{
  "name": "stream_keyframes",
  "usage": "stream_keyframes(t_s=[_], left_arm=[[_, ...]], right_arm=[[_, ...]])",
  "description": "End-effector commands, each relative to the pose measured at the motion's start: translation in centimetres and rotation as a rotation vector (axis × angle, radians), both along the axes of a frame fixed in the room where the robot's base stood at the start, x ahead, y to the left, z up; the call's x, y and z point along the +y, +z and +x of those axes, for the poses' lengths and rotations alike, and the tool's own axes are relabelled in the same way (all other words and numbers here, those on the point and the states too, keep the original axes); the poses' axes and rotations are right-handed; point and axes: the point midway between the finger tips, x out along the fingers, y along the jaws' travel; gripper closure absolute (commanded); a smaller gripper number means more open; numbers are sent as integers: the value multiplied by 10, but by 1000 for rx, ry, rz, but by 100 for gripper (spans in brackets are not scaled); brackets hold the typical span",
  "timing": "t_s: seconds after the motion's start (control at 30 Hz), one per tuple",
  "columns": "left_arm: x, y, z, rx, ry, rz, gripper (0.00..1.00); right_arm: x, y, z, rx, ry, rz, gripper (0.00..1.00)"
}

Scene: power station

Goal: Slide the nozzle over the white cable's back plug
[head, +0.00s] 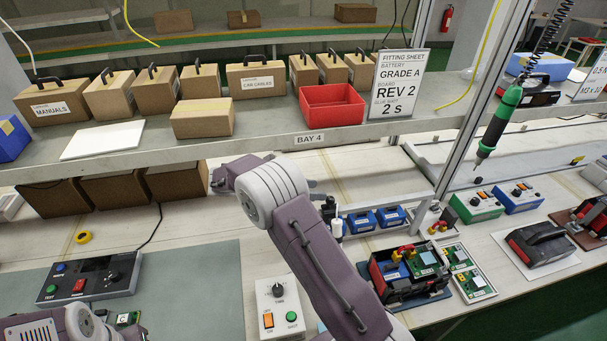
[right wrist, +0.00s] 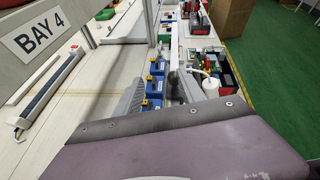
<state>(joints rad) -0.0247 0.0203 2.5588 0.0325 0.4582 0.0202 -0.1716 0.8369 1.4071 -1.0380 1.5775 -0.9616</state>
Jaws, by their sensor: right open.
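My right gripper (head: 316,191) is mostly hidden behind its own arm in the head view. In the right wrist view its two grey fingers stand apart with nothing held between them (right wrist: 163,86). A white bottle-like thing with a thin spout (head: 337,228) stands just below the gripper; a similar white thing (right wrist: 210,87) shows right of the fingers in the right wrist view. I cannot tell whether it is the nozzle. A white cable (head: 22,45) hangs at the upper left; I cannot make out its back plug. Only part of my left arm shows at lower left, not its gripper.
A shelf (head: 308,139) with cartons and a red bin (head: 331,105) runs above the bench. Blue batteries (head: 391,217), an open black case (head: 409,274), and a timer box (head: 279,305) crowd the right side. The grey mat (head: 200,285) has bare room.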

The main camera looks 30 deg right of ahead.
Motion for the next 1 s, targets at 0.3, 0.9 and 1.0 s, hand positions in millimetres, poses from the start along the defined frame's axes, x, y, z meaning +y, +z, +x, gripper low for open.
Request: stream_keyframes(t_s=[0.3, 0.9, 1.0], left_arm=[[0, 9, -1, 1, 0, 0, 100], [0, 23, 0, 1, 0, 0, 100], [0, 23, 0, 1, 0, 0, 100]], right_arm=[[7, -21, -2, 69, 23, -8, 53], [-72, -54, -19, 66, 22, -5, 53], [-73, -54, -19, 65, 23, -5, 53]])
